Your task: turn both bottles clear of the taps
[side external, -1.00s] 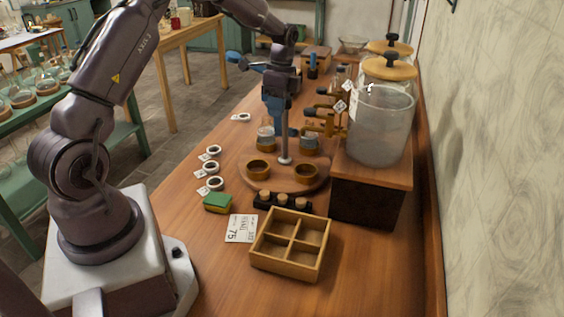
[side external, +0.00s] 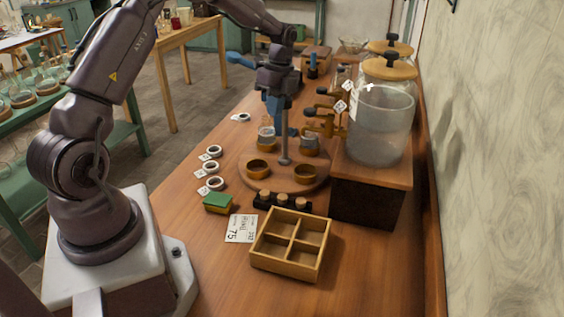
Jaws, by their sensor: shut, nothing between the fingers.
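A round wooden turntable (side external: 284,182) with an upright grey post stands on the bench. Two small glass bottles, a left one (side external: 266,133) and a right one (side external: 309,144), sit at its far side in brown ring holders. The near holders (side external: 257,168) and (side external: 305,173) look empty. Brass taps (side external: 325,122) project left from the large glass jar (side external: 381,125); the right bottle is close under or beside the nearest tap, exact gap unclear. My gripper (side external: 280,124), with blue fingers, is shut and empty, pointing down by the post between the bottles. Its tips are partly hidden; contact cannot be told.
A divided wooden tray (side external: 291,262), a dark rack with corks (side external: 281,202), a green-topped block (side external: 218,202) and a paper card (side external: 241,228) lie in front. Several white rings (side external: 215,184) lie on the left. The jars stand on a raised box (side external: 367,195) at right.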

